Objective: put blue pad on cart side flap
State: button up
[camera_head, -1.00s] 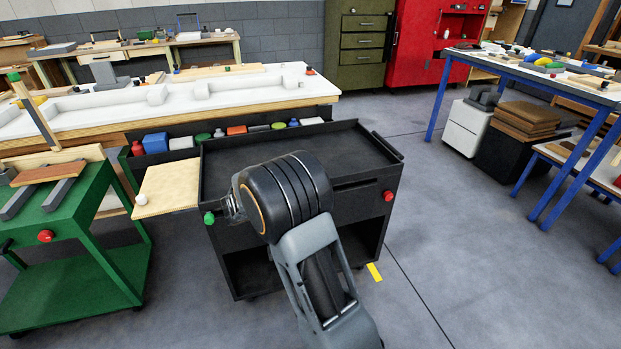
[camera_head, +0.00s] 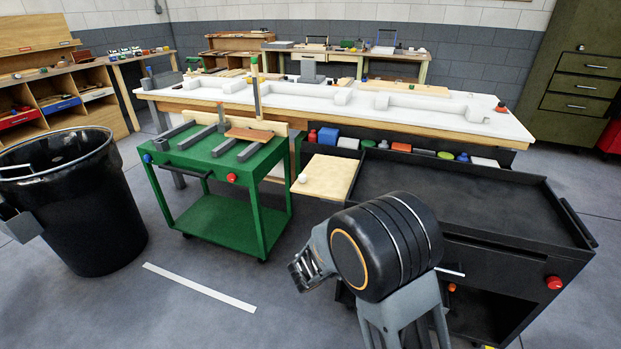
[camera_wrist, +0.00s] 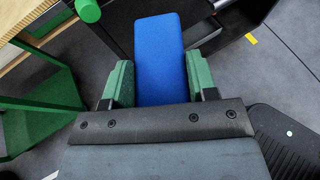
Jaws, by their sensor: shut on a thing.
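The blue pad (camera_wrist: 160,52) is held between the green fingers of my gripper (camera_wrist: 160,80) in the wrist view, extending forward past the fingertips. In the head view the wrist end of my arm (camera_head: 312,262) is in front of and below the cart side flap, but the pad cannot be made out there. The cart side flap (camera_head: 332,176) is a pale wooden board at the left side of the black cart (camera_head: 440,190). My arm hides the cart's front left corner.
A green trolley (camera_head: 205,165) with bars and a brown board stands left of the flap. A black bin (camera_head: 75,205) is at far left. A long white-topped bench (camera_head: 340,105) runs behind. The floor between the bin and my arm is clear, with a white stripe (camera_head: 200,287).

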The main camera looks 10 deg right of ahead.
aim_at(328, 173)
jog(key=u, duration=2.5)
jog(key=k, duration=0.95)
jog(key=z, duration=1.25)
jog(key=i, duration=1.65)
